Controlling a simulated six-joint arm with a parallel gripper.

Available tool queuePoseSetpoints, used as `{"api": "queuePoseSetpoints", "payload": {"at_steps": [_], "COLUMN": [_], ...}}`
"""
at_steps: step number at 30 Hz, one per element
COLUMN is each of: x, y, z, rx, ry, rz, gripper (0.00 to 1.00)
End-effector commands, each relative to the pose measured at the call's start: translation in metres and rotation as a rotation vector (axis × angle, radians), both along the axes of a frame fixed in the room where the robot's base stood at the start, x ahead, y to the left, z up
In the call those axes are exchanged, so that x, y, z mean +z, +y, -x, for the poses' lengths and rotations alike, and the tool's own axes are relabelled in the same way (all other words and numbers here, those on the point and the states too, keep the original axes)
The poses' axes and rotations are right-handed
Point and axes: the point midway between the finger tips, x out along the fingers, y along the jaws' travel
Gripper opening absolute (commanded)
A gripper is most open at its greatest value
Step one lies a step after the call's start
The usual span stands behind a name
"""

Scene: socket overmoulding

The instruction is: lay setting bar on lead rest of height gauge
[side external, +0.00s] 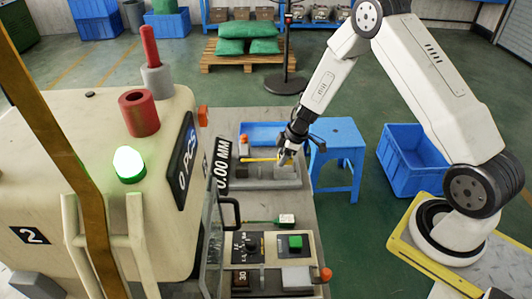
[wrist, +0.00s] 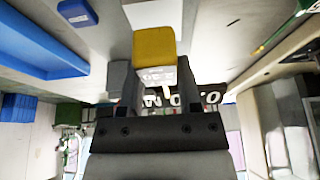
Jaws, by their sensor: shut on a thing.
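My gripper (side external: 284,158) is low over the bench, beside the grey blocks of the height gauge (side external: 285,183). In the wrist view my gripper (wrist: 157,82) is shut on a block with a yellow face and a pale marked side, which I take to be the setting bar (wrist: 154,42). In the side view a thin yellow strip (side external: 258,159) runs left from the fingers, above the gauge. The gauge's display (side external: 222,165) reads 0.00 MM and shows inverted in the wrist view (wrist: 190,98). I cannot tell whether the bar touches the lead rest.
A blue tray (side external: 262,128) lies behind the gauge. A green lead with a pale end piece (side external: 286,220) lies in front, before a control panel (side external: 270,248). The machine (side external: 80,150) stands close on the left. A blue stool (side external: 338,140) stands right of the bench.

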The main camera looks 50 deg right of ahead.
Motion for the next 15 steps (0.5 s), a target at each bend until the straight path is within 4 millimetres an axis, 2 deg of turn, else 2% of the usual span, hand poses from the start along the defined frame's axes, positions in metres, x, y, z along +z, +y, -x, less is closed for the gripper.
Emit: {"api": "queuePoseSetpoints", "payload": {"at_steps": [6,15], "x": [-0.019,-0.022], "y": [0.0,0.0], "z": [0.0,0.0], "rx": [-0.001,-0.002], "ry": [0.0,-0.001], "rz": [0.0,0.001], "gripper": [0.0,0.0]}}
